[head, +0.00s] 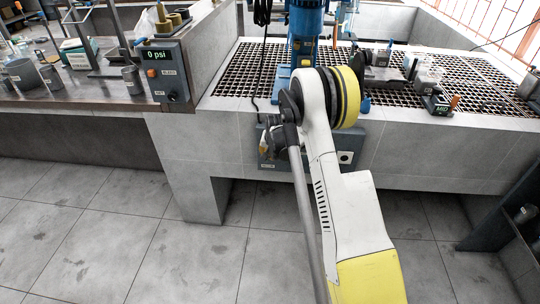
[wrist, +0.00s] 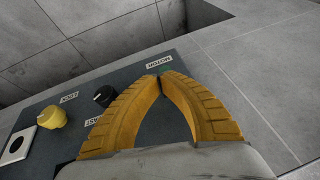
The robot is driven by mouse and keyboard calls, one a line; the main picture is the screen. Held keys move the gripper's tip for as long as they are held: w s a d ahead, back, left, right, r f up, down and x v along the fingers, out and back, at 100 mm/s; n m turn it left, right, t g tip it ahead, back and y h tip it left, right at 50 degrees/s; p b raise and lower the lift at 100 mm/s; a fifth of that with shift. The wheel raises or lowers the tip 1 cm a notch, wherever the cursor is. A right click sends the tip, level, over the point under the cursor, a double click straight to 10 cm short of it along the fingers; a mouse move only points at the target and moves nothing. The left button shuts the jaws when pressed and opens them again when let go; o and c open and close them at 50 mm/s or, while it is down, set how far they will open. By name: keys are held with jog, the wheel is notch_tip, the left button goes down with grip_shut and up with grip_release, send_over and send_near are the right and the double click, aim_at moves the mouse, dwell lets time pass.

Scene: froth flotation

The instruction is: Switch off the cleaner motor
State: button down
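In the wrist view a dark control panel (wrist: 50,110) carries a yellow knob (wrist: 52,117), a black knob (wrist: 104,96) and a pale square plate with a dark round centre (wrist: 17,146). A white label reading like "MOTOR" (wrist: 158,60) appears upside down just beyond my fingertips. My gripper (wrist: 160,74) has yellow ridged fingers bowed together, with tips meeting over the panel near that label. Nothing is visible between them; any switch directly under the tips is hidden.
A blue motor (head: 305,22) stands on the grated deck (head: 243,75) above. A box with a "0 psi" display (head: 170,72) is at left, beside a bench with vessels. The tiled floor (head: 110,235) is clear at left.

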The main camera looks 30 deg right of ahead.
jog(key=shift+s+a+f+b, duration=0.15)
jog(key=shift+f+b, duration=0.15)
jog(key=shift+f, duration=0.15)
dwell(0.3)
jog(key=shift+r+p, duration=0.35)
jog(key=shift+r, duration=0.45)
jog(key=shift+s, duration=0.1)
